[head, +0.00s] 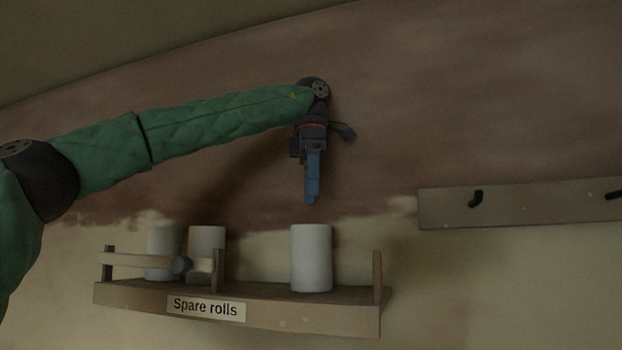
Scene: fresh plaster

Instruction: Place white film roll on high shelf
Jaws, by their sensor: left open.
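A white film roll (311,258) stands upright on the wooden shelf (290,322), right of the middle. The shelf is fixed to the wall and carries a "Spare rolls" label (206,308). My left gripper (312,200) has blue fingers pointing down. It is open and appears just above the top of the standing roll, apart from it, with nothing visible in it. The gap between the fingers is hard to see from this side. My right gripper is not in view.
Two more white rolls, a left one (163,245) and a right one (206,242), stand behind a wooden rail (140,261) at the shelf's left. A post (377,276) closes the right end. A board with dark hooks (540,203) is on the wall at right.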

